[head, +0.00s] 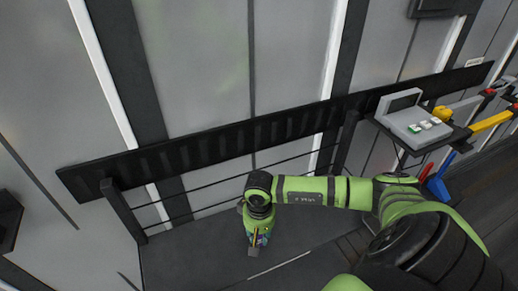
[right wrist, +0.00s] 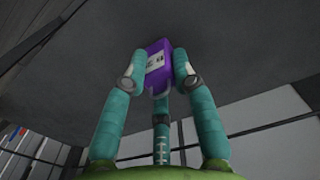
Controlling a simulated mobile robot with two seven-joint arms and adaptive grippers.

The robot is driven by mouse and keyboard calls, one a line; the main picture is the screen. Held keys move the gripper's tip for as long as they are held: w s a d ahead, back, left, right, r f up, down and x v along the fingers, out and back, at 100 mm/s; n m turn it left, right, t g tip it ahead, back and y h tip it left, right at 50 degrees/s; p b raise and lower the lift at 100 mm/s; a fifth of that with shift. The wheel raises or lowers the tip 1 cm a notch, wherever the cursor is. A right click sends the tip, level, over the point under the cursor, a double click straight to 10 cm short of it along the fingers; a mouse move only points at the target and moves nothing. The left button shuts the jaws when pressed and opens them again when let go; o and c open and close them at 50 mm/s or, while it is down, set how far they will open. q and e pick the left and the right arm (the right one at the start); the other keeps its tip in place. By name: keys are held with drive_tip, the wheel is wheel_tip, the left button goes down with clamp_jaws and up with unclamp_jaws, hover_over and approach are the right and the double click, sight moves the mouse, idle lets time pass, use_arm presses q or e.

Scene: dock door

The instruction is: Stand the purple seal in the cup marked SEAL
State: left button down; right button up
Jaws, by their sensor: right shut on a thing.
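The purple seal (right wrist: 157,66), a small purple block with a pale printed label, is between the fingertips of my right gripper (right wrist: 158,78) in the right wrist view. The teal fingers are shut on it from both sides. I see no cup marked SEAL in either view. My left gripper is not in view.
A black slatted rail (head: 240,137) runs along the grey panelled wall. At the right, a grey console (head: 417,120) with small buttons sits on a dark shelf, with yellow, red and blue things beside it.

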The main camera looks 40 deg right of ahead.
drive_tip(key=shift+f, duration=0.2)
drive_tip(key=o, duration=1)
